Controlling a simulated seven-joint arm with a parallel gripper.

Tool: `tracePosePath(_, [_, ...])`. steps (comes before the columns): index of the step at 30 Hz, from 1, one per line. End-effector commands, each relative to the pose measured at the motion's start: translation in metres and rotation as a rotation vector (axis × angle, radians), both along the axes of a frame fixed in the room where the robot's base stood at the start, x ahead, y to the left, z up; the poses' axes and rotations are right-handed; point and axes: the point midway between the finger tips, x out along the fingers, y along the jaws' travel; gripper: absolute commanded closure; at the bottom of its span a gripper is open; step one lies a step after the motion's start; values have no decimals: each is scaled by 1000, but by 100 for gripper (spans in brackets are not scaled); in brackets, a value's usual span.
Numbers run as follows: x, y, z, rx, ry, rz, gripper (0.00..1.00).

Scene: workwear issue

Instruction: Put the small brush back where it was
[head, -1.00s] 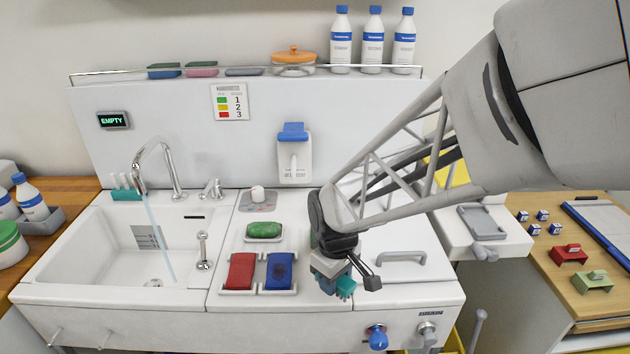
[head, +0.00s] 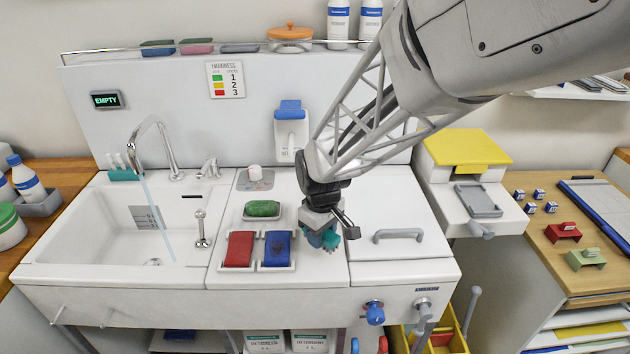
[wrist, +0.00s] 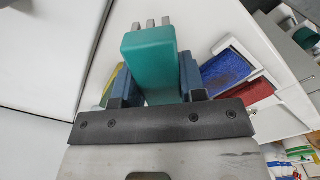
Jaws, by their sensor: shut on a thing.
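My gripper (head: 322,234) is shut on a small teal piece, which I take to be the small brush (head: 332,239). In the wrist view the brush (wrist: 150,52) sits between the two blue-grey fingers, with several short grey bristle tufts or prongs at its far end. In the head view the gripper hangs over the white worktop, just right of the blue pad; its height above the surface is hard to tell. A teal holder (head: 124,174) with several white upright pieces stands at the sink's back left corner.
Red pad (head: 239,249) and blue pad (head: 277,249) lie in white trays, with a green soap (head: 262,209) behind. A grey handle (head: 398,235) rises from the lid at right. The tap (head: 160,145) runs into the sink (head: 95,225). A blue-topped dispenser (head: 290,125) hangs on the back panel.

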Motion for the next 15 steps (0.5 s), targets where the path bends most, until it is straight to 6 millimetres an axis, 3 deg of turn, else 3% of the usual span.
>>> tracePosePath(15, [0, 0, -34, 0, 0, 0, 81])
